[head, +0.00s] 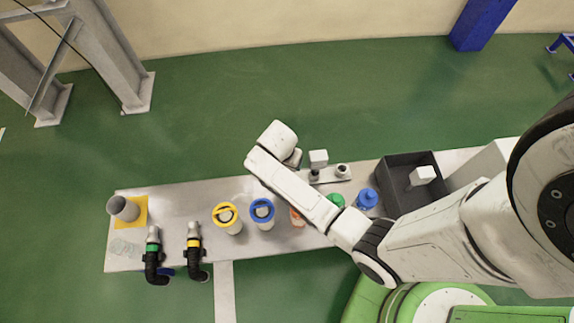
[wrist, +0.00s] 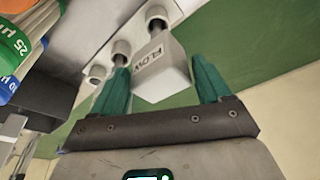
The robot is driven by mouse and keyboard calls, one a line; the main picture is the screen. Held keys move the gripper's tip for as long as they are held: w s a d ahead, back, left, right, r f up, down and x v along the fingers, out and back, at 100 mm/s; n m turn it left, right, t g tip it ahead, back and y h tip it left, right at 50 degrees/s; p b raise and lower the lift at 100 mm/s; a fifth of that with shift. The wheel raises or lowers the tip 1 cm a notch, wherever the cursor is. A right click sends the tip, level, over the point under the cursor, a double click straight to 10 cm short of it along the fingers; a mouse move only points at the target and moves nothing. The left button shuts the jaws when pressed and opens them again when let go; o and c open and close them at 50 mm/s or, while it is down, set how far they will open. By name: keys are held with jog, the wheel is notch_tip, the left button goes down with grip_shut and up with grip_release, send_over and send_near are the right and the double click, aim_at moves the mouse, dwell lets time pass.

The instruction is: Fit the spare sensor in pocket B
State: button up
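A second white block (head: 422,175) is in the dark grey crate (head: 404,160). I cannot read pocket letters.

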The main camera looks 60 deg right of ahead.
jog(key=c, duration=0.4)
jog(key=shift+r+p, duration=3.95)
jog(key=shift+r, duration=0.15)
jog(key=shift+c, duration=0.2)
jog(key=shift+r+p, duration=0.7)
jog(key=shift+r, duration=1.7)
jog(key=shift+a, duration=0.1)
